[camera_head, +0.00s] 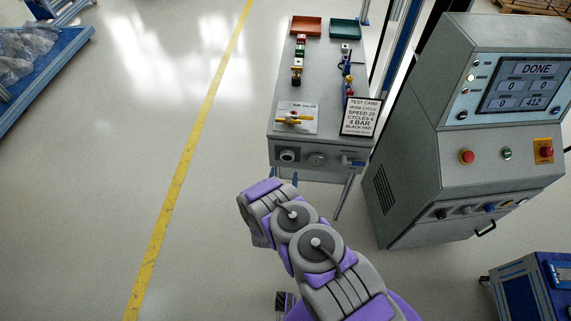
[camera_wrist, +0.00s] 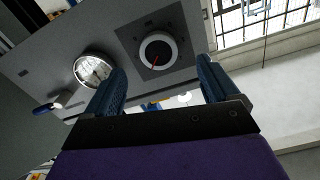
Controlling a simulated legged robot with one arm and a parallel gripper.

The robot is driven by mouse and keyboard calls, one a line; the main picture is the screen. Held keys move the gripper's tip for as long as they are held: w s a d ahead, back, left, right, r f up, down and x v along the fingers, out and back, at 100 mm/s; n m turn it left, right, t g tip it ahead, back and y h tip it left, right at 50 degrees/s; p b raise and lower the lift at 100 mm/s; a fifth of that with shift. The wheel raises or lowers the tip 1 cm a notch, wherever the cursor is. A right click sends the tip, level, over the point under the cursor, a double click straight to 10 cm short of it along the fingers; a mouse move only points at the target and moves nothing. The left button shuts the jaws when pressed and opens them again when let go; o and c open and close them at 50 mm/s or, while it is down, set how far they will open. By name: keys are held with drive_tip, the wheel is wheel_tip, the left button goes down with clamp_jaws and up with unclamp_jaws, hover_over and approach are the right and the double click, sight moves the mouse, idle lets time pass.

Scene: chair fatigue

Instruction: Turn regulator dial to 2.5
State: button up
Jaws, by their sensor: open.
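The regulator dial (camera_wrist: 158,52) is a round knob with a pale ring, a dark face and a red pointer, on a dark square plate. It lies ahead of and between my gripper's fingers in the wrist view. My gripper (camera_wrist: 161,68) is open, with nothing between its fingertips; I cannot tell how far they are from the knob. The dial's scale is too small to read. A round gauge (camera_wrist: 92,69) sits beside the dial. In the head view, the dial (camera_head: 287,155) is at the left of the bench's front panel, with the gauge (camera_head: 316,159) beside it.
A valve with a blue handle (camera_wrist: 45,108) is beyond the gauge. The bench (camera_head: 318,75) carries a test card (camera_head: 361,116) reading 4 bar, small parts and two trays. A grey control cabinet (camera_head: 480,165) stands at right.

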sight(287, 159)
drive_tip(key=w, duration=0.4)
drive_tip(key=w+d+b, duration=0.1)
drive_tip(key=w, duration=0.1)
drive_tip(key=shift+w, duration=0.25)
drive_tip(key=shift+w+a, duration=0.1)
drive_tip(key=shift+w, duration=0.2)
drive_tip(key=shift+a, duration=0.1)
drive_tip(key=shift+a, duration=0.1)
drive_tip(key=shift+c, duration=0.2)
drive_tip(key=c, duration=1)
